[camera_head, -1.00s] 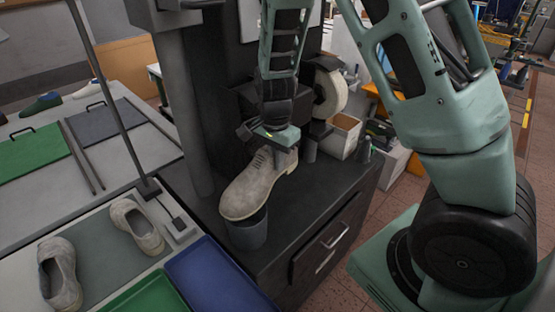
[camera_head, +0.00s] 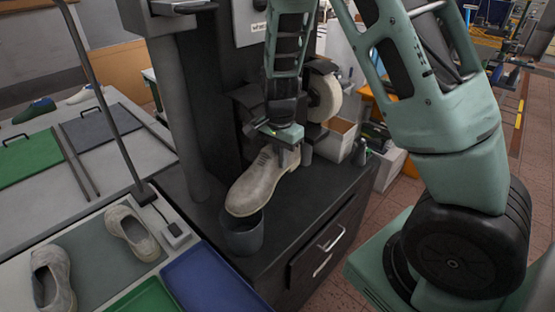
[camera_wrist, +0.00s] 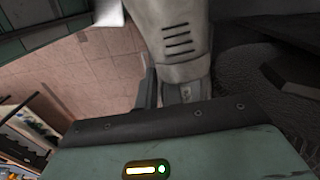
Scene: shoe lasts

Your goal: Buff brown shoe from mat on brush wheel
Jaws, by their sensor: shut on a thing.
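My gripper (camera_head: 284,140) is shut on a greyish-brown shoe (camera_head: 258,187) near its heel end. The shoe hangs above the dark machine bench, its toe pointing down-left over a grey cup (camera_head: 243,236). In the wrist view part of the held shoe (camera_wrist: 178,35) shows, with slots in its surface. A pale buffing wheel (camera_head: 324,98) sits on the machine, up and right of the gripper and apart from the shoe. Two similar shoes (camera_head: 132,232) and (camera_head: 52,277) stand on the grey-green mat (camera_head: 95,262) at lower left.
A blue tray (camera_head: 215,278) and a green tray (camera_head: 150,298) lie at the front. The machine column (camera_head: 178,110) and a thin pole (camera_head: 100,90) stand left of the arm.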

